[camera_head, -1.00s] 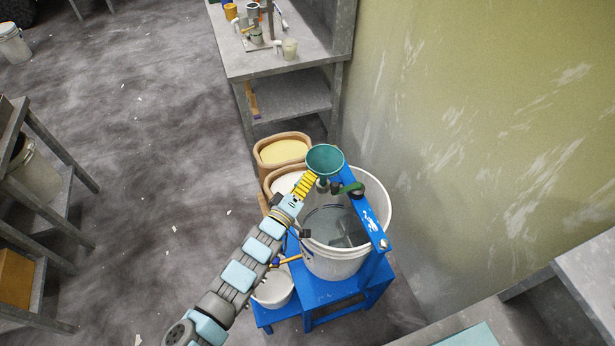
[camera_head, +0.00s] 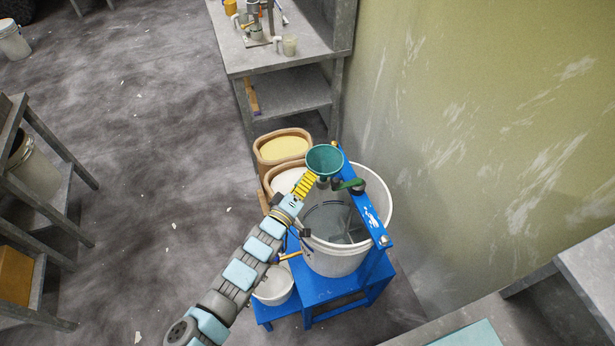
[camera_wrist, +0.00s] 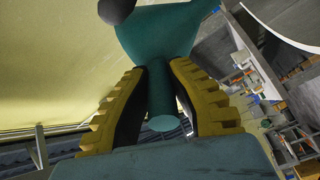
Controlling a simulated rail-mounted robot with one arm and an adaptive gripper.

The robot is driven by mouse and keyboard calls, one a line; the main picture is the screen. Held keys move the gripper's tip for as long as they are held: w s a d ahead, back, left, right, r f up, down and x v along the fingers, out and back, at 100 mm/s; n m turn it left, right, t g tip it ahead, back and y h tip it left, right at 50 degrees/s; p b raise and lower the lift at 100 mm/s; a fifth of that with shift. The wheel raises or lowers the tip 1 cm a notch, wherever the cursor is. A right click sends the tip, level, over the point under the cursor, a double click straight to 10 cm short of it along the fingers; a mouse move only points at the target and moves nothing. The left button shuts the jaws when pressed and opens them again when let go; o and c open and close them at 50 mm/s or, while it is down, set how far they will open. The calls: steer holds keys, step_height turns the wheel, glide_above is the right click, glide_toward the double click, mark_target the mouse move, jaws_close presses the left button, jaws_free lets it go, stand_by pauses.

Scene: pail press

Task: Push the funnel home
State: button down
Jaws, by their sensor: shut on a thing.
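The teal funnel (camera_head: 324,161) is upright, at the far end of the blue crossbeam (camera_head: 368,208) over the white pail (camera_head: 330,262). My gripper (camera_head: 312,180) reaches it from the lower left and is shut on its narrow stem. In the wrist view, the yellow ribbed fingers (camera_wrist: 160,95) stand on both sides of the funnel's stem (camera_wrist: 161,85), with its wide cone above. The stem's lower end shows as a pale green oval. I cannot tell whether the stem sits in anything. A green handle (camera_head: 350,184) is on the beam beside the funnel.
The pail stands on a blue stool (camera_head: 320,285) close to the wall (camera_head: 480,120). Two tan tubs (camera_head: 284,137) stand behind, and a small white bucket (camera_head: 272,288) sits at the stool's left. A grey bench (camera_head: 285,62) is beyond.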

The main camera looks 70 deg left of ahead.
steer(key=shift+f+b, duration=0.55)
steer(key=shift+f, duration=0.7)
steer(key=c, duration=1.1)
jaws_free()
steer(key=shift+o, duration=0.2)
steer(key=v, duration=1.2)
steer(key=shift+f, duration=0.1)
